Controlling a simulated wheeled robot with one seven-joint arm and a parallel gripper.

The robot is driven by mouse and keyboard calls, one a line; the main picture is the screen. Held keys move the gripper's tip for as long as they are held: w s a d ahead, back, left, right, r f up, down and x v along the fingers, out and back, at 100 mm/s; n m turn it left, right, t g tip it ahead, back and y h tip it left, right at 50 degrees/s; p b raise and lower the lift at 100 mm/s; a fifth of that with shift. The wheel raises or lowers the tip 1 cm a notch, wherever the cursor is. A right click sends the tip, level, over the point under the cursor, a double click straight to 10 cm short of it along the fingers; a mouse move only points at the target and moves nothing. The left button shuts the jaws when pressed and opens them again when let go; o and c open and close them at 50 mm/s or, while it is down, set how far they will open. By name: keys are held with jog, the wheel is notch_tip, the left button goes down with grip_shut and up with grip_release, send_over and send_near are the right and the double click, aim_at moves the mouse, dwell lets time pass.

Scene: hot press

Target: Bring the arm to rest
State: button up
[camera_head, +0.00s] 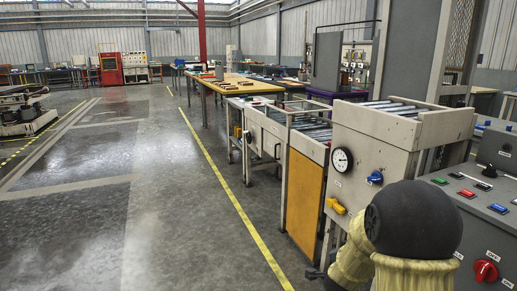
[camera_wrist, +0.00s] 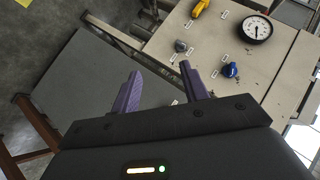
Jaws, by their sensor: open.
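In the wrist view my gripper (camera_wrist: 165,92) is open, with its two purple fingers apart and nothing between them. It is in front of the press's beige panel (camera_wrist: 190,62), which carries a round gauge (camera_wrist: 256,29), a blue knob (camera_wrist: 230,70) and a yellow handle (camera_wrist: 201,8). I cannot tell the exact gap to the panel. In the head view my arm (camera_head: 414,225) shows at the lower right, beside the press, with a dark rounded joint. The gripper itself is out of the head view.
The control console (camera_head: 490,215) with coloured buttons and a red knob (camera_head: 486,271) stands at the right, close to my arm. A roller conveyor (camera_head: 310,127) and worktables (camera_head: 235,86) extend behind the press. The floor (camera_head: 170,210) at the left is open, marked with yellow lines.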

jog(key=s+a+n+g+y, duration=0.3)
jog(key=s+a+n+g, duration=0.15)
jog(key=s+n, duration=0.5)
jog(key=s+a+n+g+y, duration=0.25)
jog(key=s+a+n, duration=0.4)
jog(key=s, duration=0.55)
notch_tip(320, 180, up, 35)
jog(key=d+p, duration=0.1)
jog(key=p, duration=3.5)
jog(key=shift+s+r+n+g, duration=0.15)
jog(key=shift+s+n+g, duration=0.25)
jog(key=shift+h, duration=0.25)
jog(key=shift+c, duration=0.9)
jog(key=shift+w, duration=0.1)
